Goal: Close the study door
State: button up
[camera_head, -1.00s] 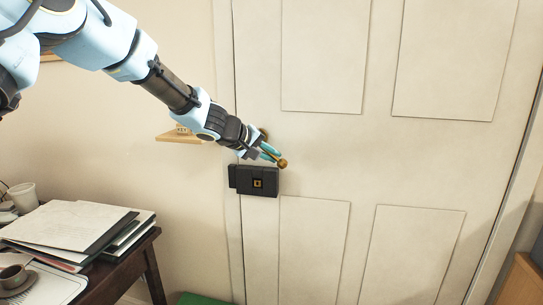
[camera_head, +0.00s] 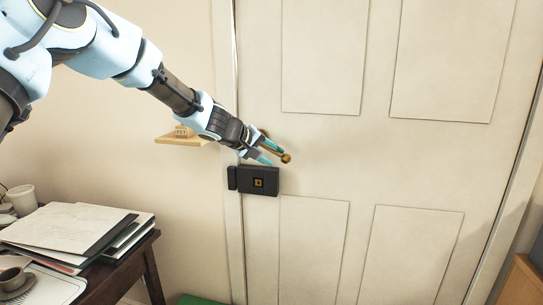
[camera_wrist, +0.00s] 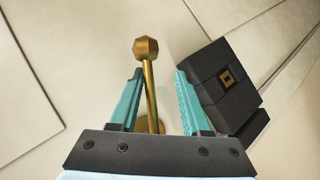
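The cream panelled study door (camera_head: 320,155) stands in or very near its frame; I cannot tell whether it is latched. Its brass lever handle (camera_head: 286,158) is near the left edge, and it also shows in the wrist view (camera_wrist: 149,85). A black lock box (camera_head: 262,181) with a brass square sits just below the handle, beside a small black piece on the frame (camera_head: 232,178). My gripper (camera_head: 271,155) is at the handle. In the wrist view, its teal fingers (camera_wrist: 160,73) are apart, with the lever between them, nearer the left finger.
A small wooden wall shelf (camera_head: 180,141) is left of my gripper. A dark desk (camera_head: 140,252) with papers (camera_head: 60,228), a white cup (camera_head: 22,199) and a coffee cup (camera_head: 13,278) stands at lower left. Wooden furniture (camera_head: 525,285) is at lower right.

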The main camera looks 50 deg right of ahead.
jog(key=shift+a, duration=0.1)
jog(key=b+v, duration=0.2)
jog(key=v, duration=0.8)
jog(key=shift+a+r+b, duration=0.2)
jog(key=shift+a+b, duration=0.05)
jog(key=shift+b, duration=0.15)
